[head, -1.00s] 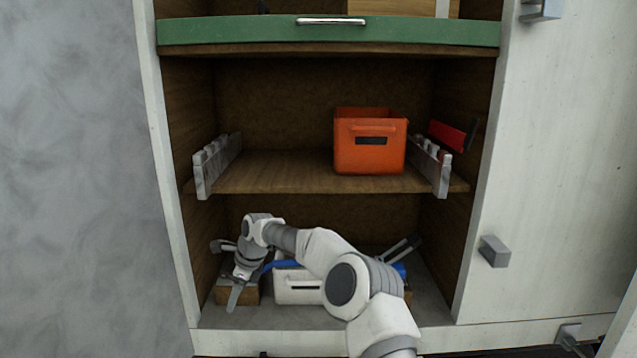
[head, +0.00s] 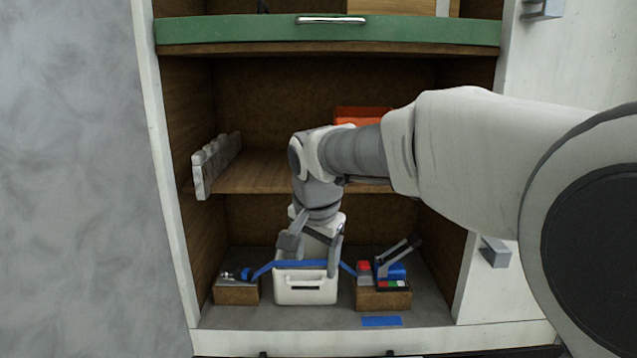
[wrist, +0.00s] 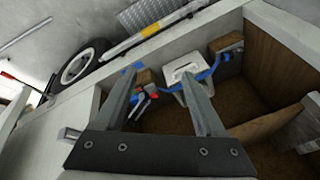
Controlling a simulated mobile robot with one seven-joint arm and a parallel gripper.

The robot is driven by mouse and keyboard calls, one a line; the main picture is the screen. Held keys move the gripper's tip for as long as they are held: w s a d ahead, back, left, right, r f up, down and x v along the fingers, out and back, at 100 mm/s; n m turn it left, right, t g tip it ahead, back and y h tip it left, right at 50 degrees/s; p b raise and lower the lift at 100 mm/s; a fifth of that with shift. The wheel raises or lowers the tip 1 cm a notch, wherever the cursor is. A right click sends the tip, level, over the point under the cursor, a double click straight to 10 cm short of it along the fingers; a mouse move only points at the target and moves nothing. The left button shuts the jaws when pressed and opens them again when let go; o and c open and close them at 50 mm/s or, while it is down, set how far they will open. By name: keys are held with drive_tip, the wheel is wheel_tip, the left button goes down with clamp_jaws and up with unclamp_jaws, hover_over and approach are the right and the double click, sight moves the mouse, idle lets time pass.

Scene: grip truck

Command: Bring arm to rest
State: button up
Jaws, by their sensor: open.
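My gripper (head: 308,258) hangs pointing down in front of the cabinet's lower compartment in the head view, just above and in front of a white box (head: 305,288). Its two fingers stand apart with nothing held between them. In the wrist view my gripper (wrist: 160,100) also shows open, its fingers reaching toward the white box (wrist: 184,72). I cannot tell whether a finger touches the box. My arm crosses the right half of the head view and hides part of the shelf.
A blue strap (head: 300,265) spans the white box between two wooden blocks, the left (head: 237,295) and right (head: 383,300). An orange bin (head: 362,113) sits on the middle shelf (head: 255,178), partly hidden. The wrist view shows a wheel (wrist: 78,66) outside the cabinet.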

drive_tip(key=s+d+n, duration=0.2)
drive_tip(key=s+d, duration=0.3)
drive_tip(key=s, duration=0.3)
drive_tip(key=s+d+f+n+t, duration=0.1)
drive_tip(key=s+d+n, duration=0.1)
drive_tip(key=s+d, duration=0.2)
drive_tip(key=s+d+f+n, duration=0.1)
drive_tip(key=s+d, duration=0.4)
drive_tip(key=s, duration=0.6)
drive_tip(key=shift+s+d+f+n, duration=0.2)
drive_tip(key=shift+s+d+n, duration=0.1)
drive_tip(key=shift+n, duration=0.4)
drive_tip(key=shift+c, duration=0.4)
